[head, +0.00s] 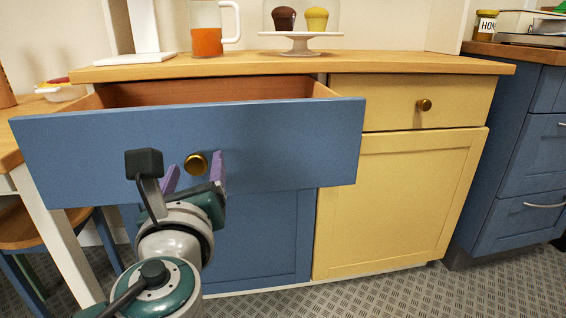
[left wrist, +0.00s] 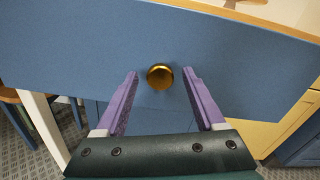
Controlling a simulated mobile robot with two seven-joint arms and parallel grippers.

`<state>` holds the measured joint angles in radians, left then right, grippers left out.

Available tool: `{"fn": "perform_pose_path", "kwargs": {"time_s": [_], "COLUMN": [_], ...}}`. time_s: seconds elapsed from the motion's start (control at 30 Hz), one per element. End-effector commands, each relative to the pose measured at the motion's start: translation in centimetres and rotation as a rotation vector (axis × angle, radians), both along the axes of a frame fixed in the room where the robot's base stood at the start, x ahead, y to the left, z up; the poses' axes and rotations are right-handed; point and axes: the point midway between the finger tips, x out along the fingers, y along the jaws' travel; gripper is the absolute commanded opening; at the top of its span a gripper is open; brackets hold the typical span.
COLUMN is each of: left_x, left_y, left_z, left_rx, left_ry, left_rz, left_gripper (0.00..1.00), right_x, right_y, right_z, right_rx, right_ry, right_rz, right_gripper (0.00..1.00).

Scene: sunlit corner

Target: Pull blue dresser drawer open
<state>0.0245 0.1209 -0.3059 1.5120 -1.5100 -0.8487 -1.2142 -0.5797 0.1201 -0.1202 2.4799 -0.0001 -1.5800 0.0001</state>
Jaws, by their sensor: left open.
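The blue dresser drawer (head: 280,140) stands pulled out from the dresser, with its wooden inside showing above the front panel. Its front also fills much of the left wrist view (left wrist: 80,50). A round brass knob (head: 196,164) sits on the drawer front. My left gripper (head: 194,176) is at the knob, with its purple fingers open. In the left wrist view the knob (left wrist: 160,76) lies between and just beyond the fingertips (left wrist: 161,77), with a gap on each side. My right gripper is not in view.
A yellow drawer (head: 460,102) and yellow door (head: 405,200) are shut at the right. A jug of orange drink (head: 207,42) and a cake stand (head: 300,38) stand on the wooden top. A table with a stool is at the left. Patterned floor (head: 390,293) is clear in front.

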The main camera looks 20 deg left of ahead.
Motion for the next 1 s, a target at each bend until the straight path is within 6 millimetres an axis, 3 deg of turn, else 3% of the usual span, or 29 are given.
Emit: {"fn": "perform_pose_path", "kwargs": {"time_s": [0.23,0.5,0.7,1.0], "left_x": [-1.1,-5.7,-8.0,-8.5], "left_y": [-0.7,-3.5,-4.9,-5.2], "left_z": [0.1,0.1,0.0,0.0], "left_rx": [-0.001,-0.001,0.0,-0.001], "left_ry": [0.001,0.004,0.002,-0.001], "left_rz": [-0.001,-0.002,0.001,0.0], "left_gripper": [0.71,0.71,0.71,0.71], "right_x": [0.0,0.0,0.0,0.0], "right_y": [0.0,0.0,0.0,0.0], "right_z": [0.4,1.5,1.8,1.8], "right_rx": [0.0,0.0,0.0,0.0], "right_ry": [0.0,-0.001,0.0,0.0], "right_rz": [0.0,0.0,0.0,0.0], "right_gripper": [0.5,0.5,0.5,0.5]}}
